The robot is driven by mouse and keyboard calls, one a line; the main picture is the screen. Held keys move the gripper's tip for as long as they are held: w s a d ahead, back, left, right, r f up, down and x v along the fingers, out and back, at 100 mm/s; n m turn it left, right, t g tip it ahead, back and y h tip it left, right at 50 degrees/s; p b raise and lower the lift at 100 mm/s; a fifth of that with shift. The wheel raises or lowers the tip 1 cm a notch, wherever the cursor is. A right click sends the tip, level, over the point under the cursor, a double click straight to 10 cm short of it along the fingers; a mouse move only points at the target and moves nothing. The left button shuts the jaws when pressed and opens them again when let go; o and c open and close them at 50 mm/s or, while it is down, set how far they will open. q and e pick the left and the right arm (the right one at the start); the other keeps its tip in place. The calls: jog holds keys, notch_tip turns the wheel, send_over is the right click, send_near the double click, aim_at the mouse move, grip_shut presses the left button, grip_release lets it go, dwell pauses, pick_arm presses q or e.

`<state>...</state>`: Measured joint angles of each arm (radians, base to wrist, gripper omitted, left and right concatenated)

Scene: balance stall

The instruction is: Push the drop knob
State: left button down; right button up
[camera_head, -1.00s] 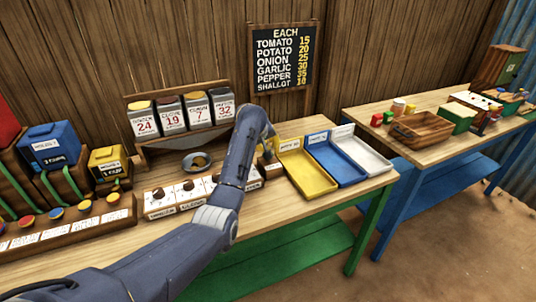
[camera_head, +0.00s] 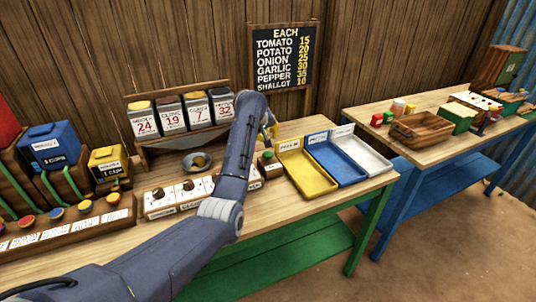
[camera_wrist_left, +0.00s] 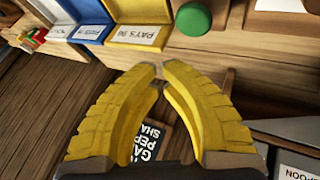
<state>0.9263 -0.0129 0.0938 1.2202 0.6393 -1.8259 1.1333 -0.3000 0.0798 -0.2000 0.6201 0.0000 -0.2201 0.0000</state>
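A round green knob (camera_head: 268,155) sits on a small wooden block on the stall table, just left of the yellow tray. Its label is too small to read. The knob also shows at the top of the left wrist view (camera_wrist_left: 193,18). My left gripper (camera_head: 272,128) is above and behind the knob in the head view, apart from it. In the left wrist view its yellow fingers (camera_wrist_left: 159,67) have their tips together with nothing between them. My right gripper is in neither view.
A yellow tray (camera_head: 307,187), a blue tray (camera_head: 347,178) and a white tray (camera_head: 373,167) stand right of the knob. Price bins (camera_head: 171,118) and a metal bowl (camera_head: 197,162) are left. A row of white labelled boxes (camera_head: 160,208) lies partly behind my arm.

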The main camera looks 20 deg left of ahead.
pick_arm(q)
jog(key=shift+r, duration=0.55)
